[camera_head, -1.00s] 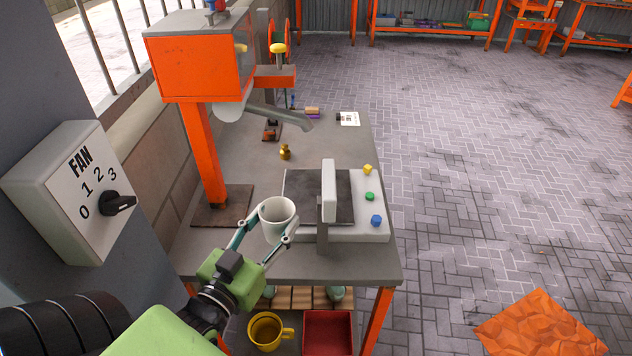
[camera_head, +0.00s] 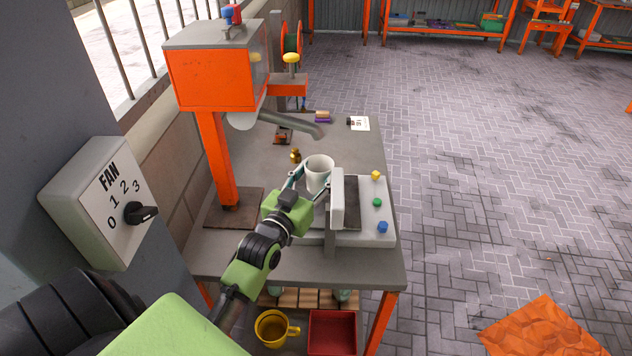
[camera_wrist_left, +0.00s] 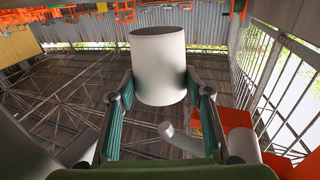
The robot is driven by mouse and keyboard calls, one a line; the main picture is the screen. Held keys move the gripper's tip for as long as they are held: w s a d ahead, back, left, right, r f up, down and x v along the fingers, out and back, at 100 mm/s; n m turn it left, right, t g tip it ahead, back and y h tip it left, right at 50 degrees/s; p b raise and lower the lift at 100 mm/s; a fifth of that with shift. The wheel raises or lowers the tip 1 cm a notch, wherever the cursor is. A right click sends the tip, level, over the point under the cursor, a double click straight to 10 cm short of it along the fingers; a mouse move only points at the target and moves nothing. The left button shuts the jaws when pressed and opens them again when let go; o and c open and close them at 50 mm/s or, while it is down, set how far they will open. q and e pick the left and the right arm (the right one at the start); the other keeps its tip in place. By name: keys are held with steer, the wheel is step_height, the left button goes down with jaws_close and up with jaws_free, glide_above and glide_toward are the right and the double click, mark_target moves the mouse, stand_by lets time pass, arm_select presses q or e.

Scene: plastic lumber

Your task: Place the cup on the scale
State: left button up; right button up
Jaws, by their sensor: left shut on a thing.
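A white cup (camera_head: 319,171) is held upright in my left gripper (camera_head: 312,187), whose fingers are shut on its sides. The cup also fills the middle of the left wrist view (camera_wrist_left: 158,70), between the two fingers (camera_wrist_left: 160,90). The arm and panel hide part of the plate. My right gripper is not in view.
An orange machine (camera_head: 210,80) with a grey spout (camera_head: 295,124) stands left of the scale. Yellow, green and blue buttons line the scale's right side. A yellow mug (camera_head: 272,329) and red tray (camera_head: 332,332) are below.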

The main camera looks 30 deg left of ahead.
mark_target(314, 187)
arm_select(q)
step_height(314, 187, down, 3)
steer(key=shift+w+r, duration=0.1)
steer(key=shift+r, duration=0.05)
steer(key=shift+f+p, duration=0.3)
steer(key=shift+f, duration=0.1)
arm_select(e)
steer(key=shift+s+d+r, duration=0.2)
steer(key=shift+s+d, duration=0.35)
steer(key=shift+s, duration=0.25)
arm_select(q)
steer(key=shift+f, duration=0.1)
steer(key=o, duration=0.8)
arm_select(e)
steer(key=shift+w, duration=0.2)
arm_select(q)
steer(key=s, duration=0.3)
steer(key=s+d+b, duration=0.1)
steer(key=s, duration=0.3)
steer(key=s+b, duration=0.1)
steer(key=s, duration=0.2)
steer(key=shift+s+d, duration=0.3)
steer(key=shift+d, duration=0.05)
steer(key=shift+s+d, duration=0.15)
steer(key=shift+s, duration=0.55)
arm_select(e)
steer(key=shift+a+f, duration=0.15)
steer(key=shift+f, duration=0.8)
